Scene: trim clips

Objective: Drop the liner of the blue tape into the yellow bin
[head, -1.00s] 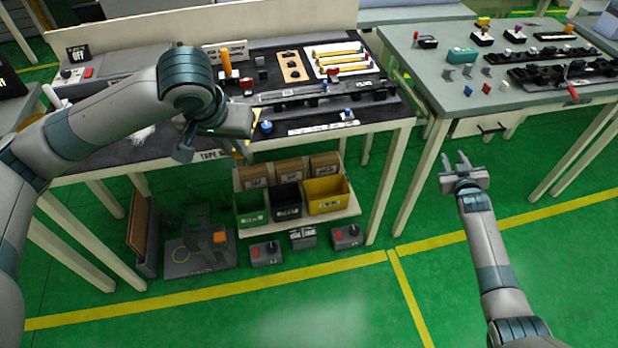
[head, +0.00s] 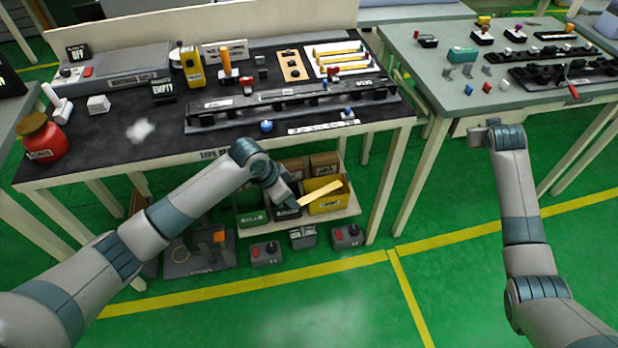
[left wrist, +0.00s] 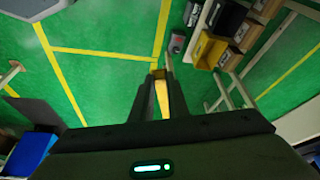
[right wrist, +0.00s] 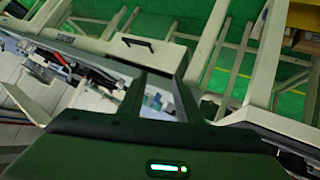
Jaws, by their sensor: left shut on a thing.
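A flat yellow-tan strip (head: 320,193), which looks like the liner, is held at one end by my left gripper (head: 296,202). In the left wrist view the strip (left wrist: 162,98) lies between the two fingers. The yellow bin (head: 328,206) stands on the low shelf under the bench. In the head view the strip overlaps the bin's front; I cannot tell whether it is above or before it. The bin also shows in the left wrist view (left wrist: 207,52). My right gripper (head: 482,135) is by the right table's front edge, its fingers apart and empty in the right wrist view (right wrist: 160,95). I cannot pick out the blue tape.
A green bin (head: 250,212) and a black bin (head: 287,213) stand left of the yellow one, with cardboard boxes (head: 324,165) behind. The bench edge (head: 215,153) is above them. Grey pedal boxes (head: 265,251) are on the floor below. Open green floor lies in front.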

